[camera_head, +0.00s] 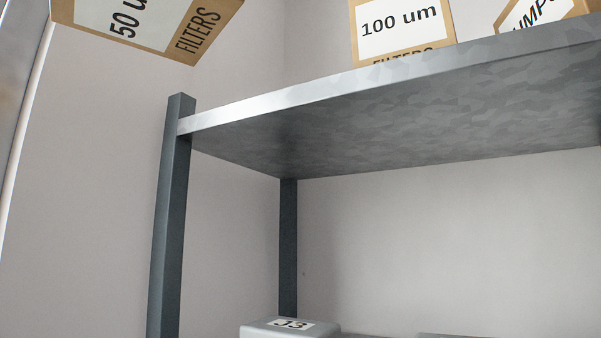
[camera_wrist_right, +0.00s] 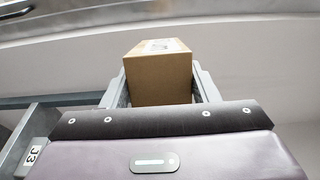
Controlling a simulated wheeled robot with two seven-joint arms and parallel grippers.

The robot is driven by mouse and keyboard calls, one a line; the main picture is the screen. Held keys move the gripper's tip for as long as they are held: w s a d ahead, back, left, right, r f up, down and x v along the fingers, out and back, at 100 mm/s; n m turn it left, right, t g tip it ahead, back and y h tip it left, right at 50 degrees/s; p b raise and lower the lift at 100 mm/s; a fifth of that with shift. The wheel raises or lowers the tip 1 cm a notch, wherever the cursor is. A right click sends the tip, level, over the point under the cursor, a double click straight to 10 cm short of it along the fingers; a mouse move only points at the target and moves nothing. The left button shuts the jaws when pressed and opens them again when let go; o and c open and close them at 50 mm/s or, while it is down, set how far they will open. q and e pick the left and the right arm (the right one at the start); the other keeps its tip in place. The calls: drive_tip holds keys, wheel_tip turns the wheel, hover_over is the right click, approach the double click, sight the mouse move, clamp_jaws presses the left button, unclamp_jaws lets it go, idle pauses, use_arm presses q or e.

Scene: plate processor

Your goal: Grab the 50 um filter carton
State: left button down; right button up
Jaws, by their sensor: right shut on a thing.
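The 50 um filter carton (camera_head: 140,25) is brown with a white label. It hangs tilted in the air at the top left of the head view, clear of the shelf and cut off by the top edge. In the right wrist view a plain brown carton face (camera_wrist_right: 158,78) sits between the two fingers of my right gripper (camera_wrist_right: 162,88), which is shut on it. The label text is not readable there. My left gripper is in neither view.
A grey metal shelf (camera_head: 400,125) holds the 100 um filter carton (camera_head: 402,28) and a tilted, partly cut-off carton (camera_head: 540,12). Its dark post (camera_head: 170,220) stands below the held carton. A grey box marked J3 (camera_head: 290,328) is lower down.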

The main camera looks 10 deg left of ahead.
drive_tip(key=shift+r, duration=0.15)
drive_tip(key=m+p, duration=0.3)
drive_tip(key=shift+s+r+g+h+p, duration=0.1)
drive_tip(key=shift+r+g+h+p, duration=0.2)
drive_tip(key=shift+r, duration=0.05)
drive_tip(key=m+p, duration=0.1)
drive_tip(key=m, duration=0.2)
drive_tip(key=m+g+p, duration=0.1)
drive_tip(key=m+p, duration=0.1)
drive_tip(key=m, duration=0.1)
drive_tip(key=shift+f+g+p, duration=0.1)
drive_tip(key=shift+g+p, duration=0.2)
drive_tip(key=m+g+p, duration=0.1)
drive_tip(key=m, duration=0.3)
drive_tip(key=shift+f+m, duration=0.15)
drive_tip(key=shift+m, duration=0.15)
drive_tip(key=shift+f+m+g, duration=0.15)
drive_tip(key=shift+m+g, duration=0.35)
drive_tip(key=shift+m, duration=0.5)
